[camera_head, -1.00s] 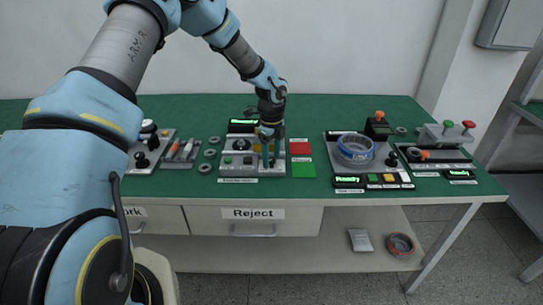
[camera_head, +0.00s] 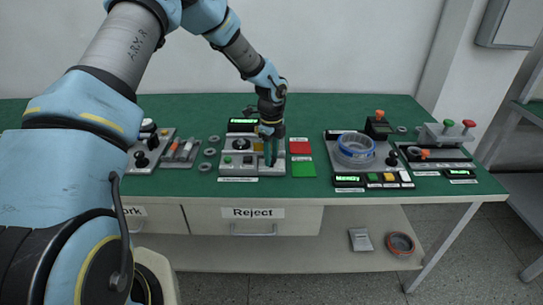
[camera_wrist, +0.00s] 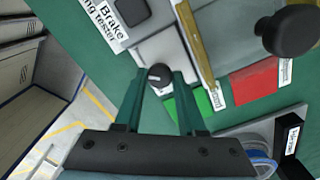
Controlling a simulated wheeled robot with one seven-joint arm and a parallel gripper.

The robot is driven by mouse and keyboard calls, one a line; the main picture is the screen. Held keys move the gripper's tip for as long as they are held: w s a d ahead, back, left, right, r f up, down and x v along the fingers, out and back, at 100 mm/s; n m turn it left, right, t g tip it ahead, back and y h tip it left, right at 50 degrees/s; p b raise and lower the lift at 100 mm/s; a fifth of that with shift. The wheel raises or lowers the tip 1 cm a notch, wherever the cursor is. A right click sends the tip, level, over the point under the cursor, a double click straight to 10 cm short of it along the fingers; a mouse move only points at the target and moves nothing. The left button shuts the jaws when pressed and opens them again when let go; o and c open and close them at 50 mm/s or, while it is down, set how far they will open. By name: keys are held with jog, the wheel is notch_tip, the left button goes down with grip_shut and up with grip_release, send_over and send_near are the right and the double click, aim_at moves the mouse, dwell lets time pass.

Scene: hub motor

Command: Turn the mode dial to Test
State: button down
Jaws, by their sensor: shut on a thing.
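The mode dial (camera_wrist: 159,75) shows in the wrist view as a small dark round knob with a pale mark on top. It sits between the tips of my gripper (camera_wrist: 160,78), which is shut on it. In the head view my gripper (camera_head: 271,160) points down at the right part of the grey station (camera_head: 238,168) in the middle of the table, and its fingers hide the dial. I cannot read the dial's setting or any Test label.
A red pad (camera_head: 300,147) and a green pad (camera_head: 303,169) lie right of the station. A big black knob (camera_wrist: 290,30) and a brass bar (camera_wrist: 196,45) stand close in the wrist view. A fixture with a blue-rimmed ring (camera_head: 356,148) is farther right.

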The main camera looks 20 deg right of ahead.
jog(key=n+b, duration=0.2)
jog(key=n, duration=0.1)
jog(key=n+b, duration=0.2)
jog(key=n, duration=0.3)
jog(key=n+b, duration=0.1)
jog(key=n, duration=0.3)
jog(key=shift+n+b, duration=0.65)
jog(key=shift+n, duration=0.95)
jog(key=c, duration=0.5)
grip_release()
notch_tip(320, 180, up, 11)
jog(key=b, duration=0.2)
